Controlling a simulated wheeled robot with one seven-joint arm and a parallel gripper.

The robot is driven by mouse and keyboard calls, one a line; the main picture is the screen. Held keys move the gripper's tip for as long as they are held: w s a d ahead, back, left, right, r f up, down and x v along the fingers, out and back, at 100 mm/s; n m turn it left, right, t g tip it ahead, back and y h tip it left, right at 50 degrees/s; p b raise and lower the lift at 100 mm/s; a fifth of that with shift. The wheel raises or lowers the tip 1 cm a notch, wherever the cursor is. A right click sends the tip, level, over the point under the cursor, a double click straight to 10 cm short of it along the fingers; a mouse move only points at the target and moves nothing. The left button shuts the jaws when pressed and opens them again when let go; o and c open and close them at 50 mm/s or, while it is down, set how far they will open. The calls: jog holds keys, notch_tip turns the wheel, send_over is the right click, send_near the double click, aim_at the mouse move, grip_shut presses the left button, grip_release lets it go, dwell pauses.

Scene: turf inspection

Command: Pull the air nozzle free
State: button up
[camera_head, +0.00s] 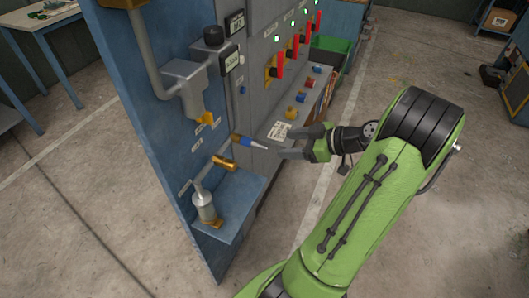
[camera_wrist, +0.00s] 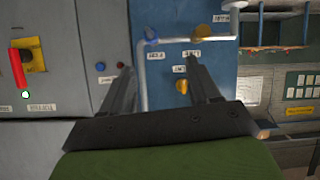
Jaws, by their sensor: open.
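The air nozzle (camera_head: 246,141), as I take it, is a slim blue piece with an orange band and a grey tip. It sticks out from the blue panel (camera_head: 160,120) in the head view, its tip pointing right towards my gripper (camera_head: 281,144). My gripper is open, its two dark fingers close to that tip; I cannot tell whether the tip lies between them. In the wrist view my gripper (camera_wrist: 160,72) spreads before the blue panel, with an orange fitting (camera_wrist: 181,86) between the fingers and a small blue part (camera_wrist: 151,36) on a grey pipe above. I cannot tell which is the nozzle there.
A brass fitting (camera_head: 225,162) and a grey cylinder (camera_head: 206,207) on a blue shelf (camera_head: 240,195) lie below the nozzle. A grey valve body (camera_head: 187,88) hangs above. Red-handled switches (camera_head: 280,65) line the cabinet behind.

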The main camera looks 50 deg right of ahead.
aim_at(253, 142)
jog(key=shift+t, duration=0.5)
jog(key=x, duration=0.4)
jog(key=d+b+x, duration=0.1)
jog(key=x, duration=0.4)
jog(key=f+x, duration=0.1)
jog(key=x, duration=0.4)
jog(key=shift+w+d+b, duration=0.1)
jog(key=shift+d+b, duration=0.1)
jog(key=shift+b, duration=0.15)
jog(key=c, duration=1.1)
